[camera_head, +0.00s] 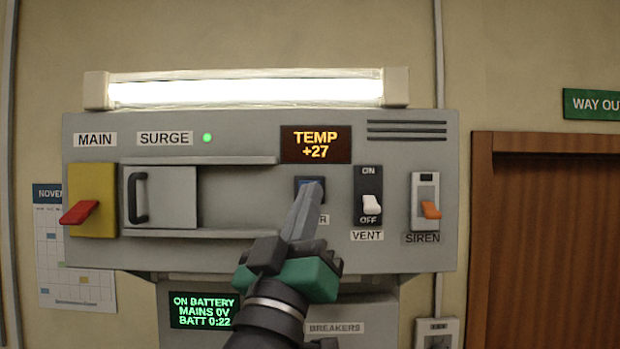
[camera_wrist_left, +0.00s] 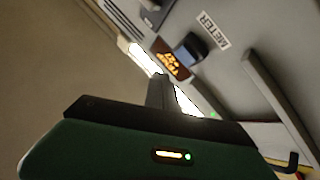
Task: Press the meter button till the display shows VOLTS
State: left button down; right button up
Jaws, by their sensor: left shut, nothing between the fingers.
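The meter display (camera_head: 316,145) on the grey console reads TEMP +27 in orange; it also shows tilted in the left wrist view (camera_wrist_left: 171,65). The blue meter button (camera_head: 309,184) in its dark frame is just below the display, partly covered by my left fingertips. In the left wrist view the button (camera_wrist_left: 189,52) sits beside the METER label (camera_wrist_left: 209,30). My left gripper (camera_head: 312,190) is shut and empty, its tips in front of the button's lower part in the head view. I cannot tell whether they touch it. My right gripper is not in view.
Right of the button are the VENT switch (camera_head: 371,203), at OFF, and the orange SIREN switch (camera_head: 430,209). At left are a sliding cover with a handle (camera_head: 137,198) and the red MAIN lever (camera_head: 79,212). A green screen (camera_head: 203,310) below reads ON BATTERY.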

pick_arm(q)
jog(key=w, duration=0.3)
jog(key=shift+w, duration=0.35)
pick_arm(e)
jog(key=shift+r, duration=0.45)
pick_arm(q)
jog(key=shift+s+a, duration=0.1)
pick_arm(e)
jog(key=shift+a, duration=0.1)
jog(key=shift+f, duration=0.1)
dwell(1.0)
pick_arm(q)
jog(key=shift+w, duration=0.45)
